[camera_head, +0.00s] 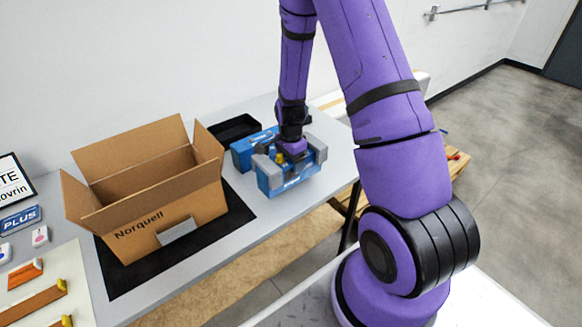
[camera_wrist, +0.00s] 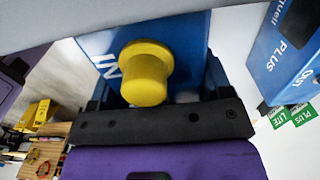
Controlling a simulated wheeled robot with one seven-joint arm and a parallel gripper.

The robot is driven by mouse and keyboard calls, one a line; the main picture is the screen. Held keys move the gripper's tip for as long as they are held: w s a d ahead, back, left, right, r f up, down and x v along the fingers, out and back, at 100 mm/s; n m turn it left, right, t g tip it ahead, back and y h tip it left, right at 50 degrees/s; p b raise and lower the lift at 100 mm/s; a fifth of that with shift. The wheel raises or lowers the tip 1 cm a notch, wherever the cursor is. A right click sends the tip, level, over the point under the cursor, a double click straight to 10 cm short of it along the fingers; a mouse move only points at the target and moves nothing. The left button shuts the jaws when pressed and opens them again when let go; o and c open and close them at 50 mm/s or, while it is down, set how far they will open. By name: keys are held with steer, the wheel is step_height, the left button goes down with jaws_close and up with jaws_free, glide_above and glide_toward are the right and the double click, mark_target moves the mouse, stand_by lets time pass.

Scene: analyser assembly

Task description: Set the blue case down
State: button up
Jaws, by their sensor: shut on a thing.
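My gripper (camera_head: 291,159) is above the table's right part, pointing down. It is shut on a blue case (camera_head: 290,184), with a grey jaw at each side. The wrist view shows the case's blue face (camera_wrist: 187,48) with white lettering and a round yellow knob (camera_wrist: 146,72). The gripper hides part of the case. I cannot tell whether its underside touches the table.
An open cardboard box marked "Norquell" (camera_head: 160,212) stands on a black mat (camera_head: 121,283) at the left. A black tray (camera_head: 233,129) lies behind the cases. Small parts lie on a pale board (camera_head: 72,262) at far left. The grey tabletop (camera_head: 256,222) in front is clear.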

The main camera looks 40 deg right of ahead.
steer(key=shift+w+d+f, duration=0.15)
steer(key=shift+w+d, duration=0.3)
steer(key=shift+f, duration=1.6)
steer(key=o, duration=1.5)
steer(key=shift+f, duration=0.15)
